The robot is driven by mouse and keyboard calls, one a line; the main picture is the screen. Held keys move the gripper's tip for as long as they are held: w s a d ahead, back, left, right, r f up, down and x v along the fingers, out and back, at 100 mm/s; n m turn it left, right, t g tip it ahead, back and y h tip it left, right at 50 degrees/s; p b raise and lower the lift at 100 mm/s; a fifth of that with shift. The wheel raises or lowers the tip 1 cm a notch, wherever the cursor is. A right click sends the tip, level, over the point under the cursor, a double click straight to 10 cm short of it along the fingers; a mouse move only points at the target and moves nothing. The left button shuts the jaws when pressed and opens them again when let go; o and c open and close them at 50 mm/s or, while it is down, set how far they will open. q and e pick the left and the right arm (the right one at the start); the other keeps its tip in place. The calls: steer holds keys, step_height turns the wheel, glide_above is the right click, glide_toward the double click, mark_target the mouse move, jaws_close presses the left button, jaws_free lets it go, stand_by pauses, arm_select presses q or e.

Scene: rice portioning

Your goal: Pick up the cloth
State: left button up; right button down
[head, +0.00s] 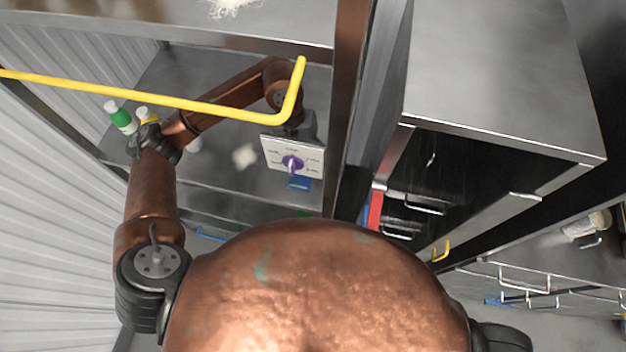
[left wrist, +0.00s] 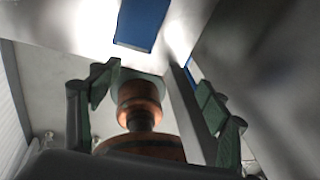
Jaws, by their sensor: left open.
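A small pale, crumpled patch (head: 245,156) lies on the metal surface under the yellow bar in the head view. It may be the cloth, but it is too small to be sure. A flat blue piece (head: 299,183) shows just below a white panel with a purple knob (head: 292,164). A blue rectangle (left wrist: 142,25) also shows at the top of the left wrist view. My left gripper (left wrist: 156,88) is open, its green-padded fingers spread with nothing gripped. In the head view its wrist is above the panel, and its fingers are hidden. My right gripper is out of view.
A yellow bar (head: 160,98) crosses above my left arm. A green-capped bottle (head: 121,118) and a yellow-capped one (head: 147,116) stand near my left elbow. A brown post (head: 352,100) and a steel cabinet (head: 490,70) are to the right. White grains (head: 230,6) lie at the top.

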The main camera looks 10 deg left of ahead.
arm_select(q)
steer(key=m+t+y, duration=0.1)
steer(key=t+y, duration=0.1)
glide_above(300, 178)
step_height(300, 178, down, 5)
steer(key=shift+w+a+r, duration=0.1)
steer(key=shift+r, duration=0.1)
step_height(300, 178, down, 5)
steer(key=shift+f+p, duration=0.1)
steer(key=shift+p, duration=0.25)
steer(key=shift+f, duration=0.45)
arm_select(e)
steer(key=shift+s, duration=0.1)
arm_select(q)
steer(key=shift+c, duration=0.7)
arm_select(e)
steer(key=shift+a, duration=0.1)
arm_select(q)
steer(key=c, duration=1)
steer(key=shift+r, duration=0.1)
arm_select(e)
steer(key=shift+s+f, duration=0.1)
